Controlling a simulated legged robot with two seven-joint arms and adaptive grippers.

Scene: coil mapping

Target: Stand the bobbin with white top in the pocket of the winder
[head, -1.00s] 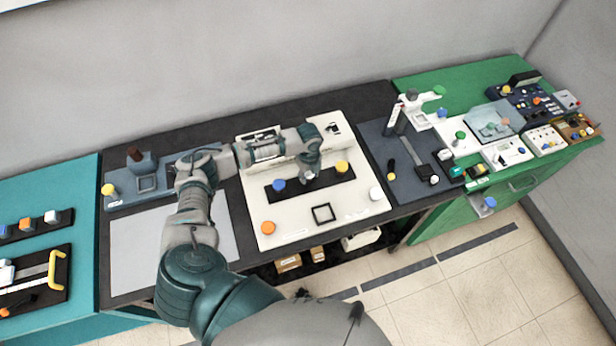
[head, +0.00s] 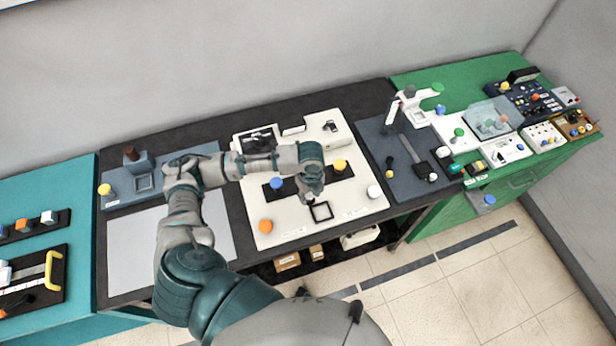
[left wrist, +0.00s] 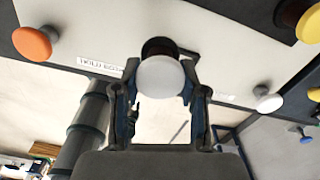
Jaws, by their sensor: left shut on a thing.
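My left gripper (head: 313,194) is over the front part of the white board (head: 350,130), just behind a black square frame (head: 322,212). In the left wrist view my left gripper (left wrist: 160,85) is shut on a bobbin with a white top (left wrist: 161,74). Its dark body shows behind the top, and its lower end is hidden. I cannot tell whether it touches the board. Which fixture is the winder is not marked legibly; the black frame is one square pocket, and a slate fixture (head: 118,202) at the left bears another (head: 145,183). My right gripper is not in view.
A blue-topped piece (head: 277,183) and a yellow-topped piece (head: 340,166) stand on the black strip. An orange knob (head: 265,226) and a white knob (head: 374,191) stand near the board's front corners. A grey fixture (head: 407,185) stands to the right.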

